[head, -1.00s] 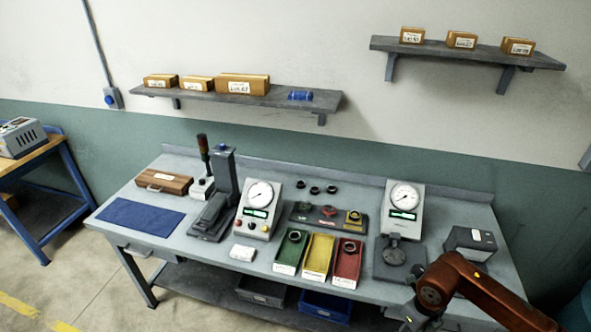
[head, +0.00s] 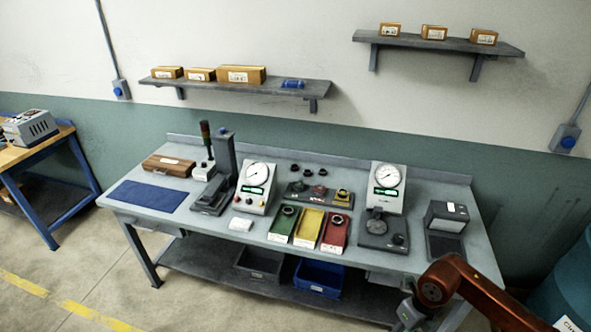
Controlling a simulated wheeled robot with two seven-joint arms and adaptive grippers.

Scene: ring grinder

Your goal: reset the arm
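My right arm (head: 455,281) shows as an orange-brown link at the lower right, in front of the bench's right end. A grey part of it (head: 411,312) runs down out of the picture, and its gripper fingers are not visible. My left arm and gripper are not in view. On the grey workbench (head: 228,258) stand a left dial gauge (head: 257,187) and a right dial gauge (head: 386,190). Green (head: 281,230), yellow (head: 308,232) and red (head: 334,240) bins lie between them. Dark rings show in the green and red bins.
A rack (head: 300,196) holds rings, with loose dark rings (head: 308,171) behind. A press (head: 224,165), wooden case (head: 168,166), blue mat (head: 150,196) and grey box (head: 446,215) stand on the bench. Crates (head: 319,279) sit below. Open floor lies at the lower left.

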